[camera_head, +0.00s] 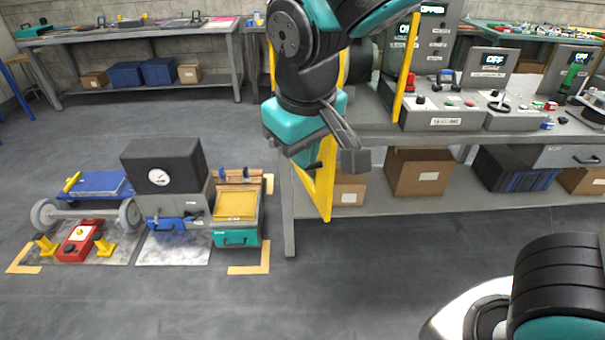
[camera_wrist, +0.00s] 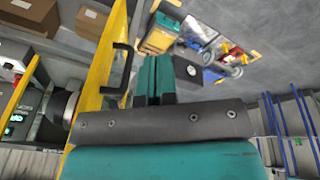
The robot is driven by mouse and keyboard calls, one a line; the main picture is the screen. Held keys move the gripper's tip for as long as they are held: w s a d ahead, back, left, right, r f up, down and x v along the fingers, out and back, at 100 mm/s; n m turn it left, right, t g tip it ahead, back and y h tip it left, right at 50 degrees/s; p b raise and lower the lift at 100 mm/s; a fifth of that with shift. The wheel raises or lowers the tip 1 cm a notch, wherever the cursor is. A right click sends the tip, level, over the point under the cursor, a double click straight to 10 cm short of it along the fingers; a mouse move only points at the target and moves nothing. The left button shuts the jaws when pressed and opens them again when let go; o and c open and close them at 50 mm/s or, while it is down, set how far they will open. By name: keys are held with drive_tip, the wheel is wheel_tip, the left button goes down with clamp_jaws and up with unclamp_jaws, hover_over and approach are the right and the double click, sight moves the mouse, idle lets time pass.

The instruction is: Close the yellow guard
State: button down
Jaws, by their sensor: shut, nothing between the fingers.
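The yellow guard (camera_head: 325,190) is a yellow frame at the bench's left end, partly hidden behind my arm. It appears swung outward from the bench front, but I cannot tell its exact angle. In the wrist view, its yellow bar (camera_wrist: 96,80) runs up the left side and carries a black handle (camera_wrist: 124,68). My gripper (camera_wrist: 156,72) is shut and empty, its teal fingers just right of the handle. I cannot tell whether they touch it. In the head view, my gripper is in front of the guard and its fingertips are hard to make out.
The workbench (camera_head: 390,205) holds control boxes (camera_head: 445,110) with lit displays, with cardboard boxes (camera_head: 418,172) on its lower shelf. A grey machine with a gauge (camera_head: 165,165) and a blue cart (camera_head: 95,184) stand on the floor at left. The floor in front is clear.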

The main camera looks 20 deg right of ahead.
drive_tip(key=w+a+f+m+t+h+b, duration=0.2)
drive_tip(key=w+a+f+h+b, duration=0.15)
drive_tip(key=w+a, duration=0.2)
drive_tip(key=w+d+f+m+t+p, duration=0.1)
drive_tip(key=w+d+f, duration=0.5)
drive_tip(key=d+f, duration=0.2)
drive_tip(key=shift+w+h, duration=0.35)
drive_tip(key=shift+h, duration=0.1)
